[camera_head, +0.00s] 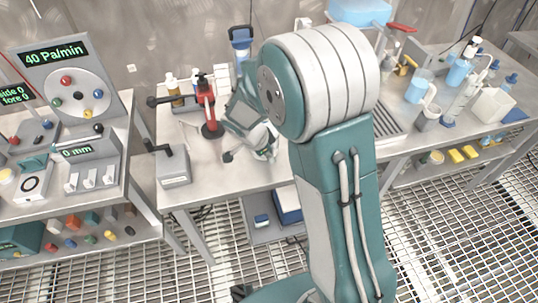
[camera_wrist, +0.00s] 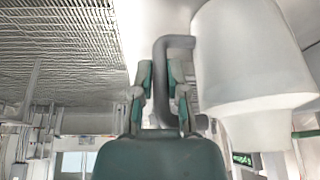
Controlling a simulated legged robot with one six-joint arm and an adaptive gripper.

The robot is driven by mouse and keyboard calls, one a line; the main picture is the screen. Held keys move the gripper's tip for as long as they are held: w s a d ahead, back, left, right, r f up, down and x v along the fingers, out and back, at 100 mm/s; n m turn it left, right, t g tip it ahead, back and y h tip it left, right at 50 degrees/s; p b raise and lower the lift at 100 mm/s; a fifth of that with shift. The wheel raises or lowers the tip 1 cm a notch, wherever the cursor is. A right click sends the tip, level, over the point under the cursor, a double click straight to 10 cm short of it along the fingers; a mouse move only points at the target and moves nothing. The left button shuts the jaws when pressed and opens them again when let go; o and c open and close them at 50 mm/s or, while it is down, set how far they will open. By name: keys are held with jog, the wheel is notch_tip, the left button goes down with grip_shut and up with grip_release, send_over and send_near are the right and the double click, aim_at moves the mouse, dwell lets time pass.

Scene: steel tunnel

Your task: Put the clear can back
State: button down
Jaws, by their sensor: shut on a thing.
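A large pale, frosted can (camera_wrist: 250,60) fills the right of the wrist view, its wide body narrowing towards the bottom of the picture. A grey, angular handle (camera_wrist: 168,42) stands out from its left side. My gripper (camera_wrist: 160,82) is shut on this handle, with one teal-and-grey finger on each side of it. In the head view my arm's wrist part is over the middle bench, behind the big elbow joint. The fingertips and the can cannot be made out clearly there.
The steel bench (camera_head: 190,200) carries a red stand (camera_head: 209,115), a grey crank box (camera_head: 174,168) and bottles at the back. Jugs, including a blue-filled one (camera_head: 419,87), and a white container (camera_head: 492,106) crowd the right bench. A gauge panel (camera_head: 68,80) stands left.

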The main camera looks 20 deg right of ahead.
jog(key=shift+f, duration=0.3)
jog(key=c, duration=0.7)
grip_release()
jog(key=shift+o, duration=0.2)
jog(key=w+v, duration=0.1)
jog(key=v, duration=1.1)
jog(key=s+d+r+n+t+y, duration=0.2)
jog(key=s+d+r+n, duration=0.1)
jog(key=s+r+n, duration=0.3)
jog(key=s+d+r+n+t+y, duration=0.2)
jog(key=s+r+n, duration=0.4)
jog(key=s+n, duration=0.4)
jog(key=s+d, duration=0.1)
jog(key=s, duration=0.4)
jog(key=shift+s+t+y, duration=0.2)
jog(key=shift+t+y, duration=0.1)
jog(key=shift+t, duration=0.1)
